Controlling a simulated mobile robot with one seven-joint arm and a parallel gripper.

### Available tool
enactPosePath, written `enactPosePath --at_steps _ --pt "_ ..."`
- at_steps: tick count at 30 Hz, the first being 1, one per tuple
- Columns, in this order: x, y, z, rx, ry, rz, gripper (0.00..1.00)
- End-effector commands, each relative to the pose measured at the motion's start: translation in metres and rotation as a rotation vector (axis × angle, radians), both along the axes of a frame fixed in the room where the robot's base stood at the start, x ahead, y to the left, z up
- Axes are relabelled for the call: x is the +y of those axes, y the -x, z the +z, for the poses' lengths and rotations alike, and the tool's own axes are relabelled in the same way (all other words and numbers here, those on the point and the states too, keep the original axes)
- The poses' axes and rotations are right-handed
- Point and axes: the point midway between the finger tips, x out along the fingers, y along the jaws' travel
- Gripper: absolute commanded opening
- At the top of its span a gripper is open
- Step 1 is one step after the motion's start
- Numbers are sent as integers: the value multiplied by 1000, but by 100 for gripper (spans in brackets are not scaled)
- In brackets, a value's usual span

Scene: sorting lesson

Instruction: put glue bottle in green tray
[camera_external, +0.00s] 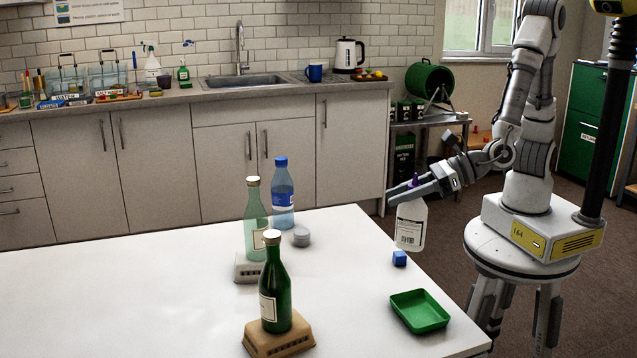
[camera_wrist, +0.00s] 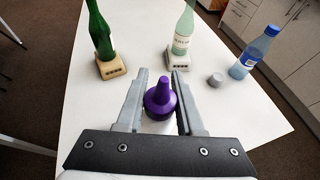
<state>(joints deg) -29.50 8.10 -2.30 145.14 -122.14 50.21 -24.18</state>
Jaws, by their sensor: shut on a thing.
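The glue bottle (camera_external: 411,226) is white with a label and a purple cap. My gripper (camera_external: 393,194) is shut on it near the top and holds it upright by the table's right edge; it seems to hang above the surface. In the wrist view the purple cap (camera_wrist: 160,99) sits between the two fingers (camera_wrist: 160,76), and the cap hides most of the bottle body. The green tray (camera_external: 419,312) lies at the table's front right corner, empty, nearer the camera than the bottle. The tray is not in the wrist view.
A dark green bottle (camera_external: 274,291) and a pale green bottle (camera_external: 256,222) stand on blocks. A blue water bottle (camera_external: 283,195) and a grey disc (camera_external: 302,237) are farther back. The table's left side is clear.

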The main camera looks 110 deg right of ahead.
Motion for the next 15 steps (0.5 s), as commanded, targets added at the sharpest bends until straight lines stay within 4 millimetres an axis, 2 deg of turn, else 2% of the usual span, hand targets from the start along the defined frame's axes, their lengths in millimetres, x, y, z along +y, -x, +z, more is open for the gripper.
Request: enactPosePath --at_steps 9,15 --pt "66 -14 -43 0 1 3 0" --pt "95 -21 -59 -1 1 -1 0"
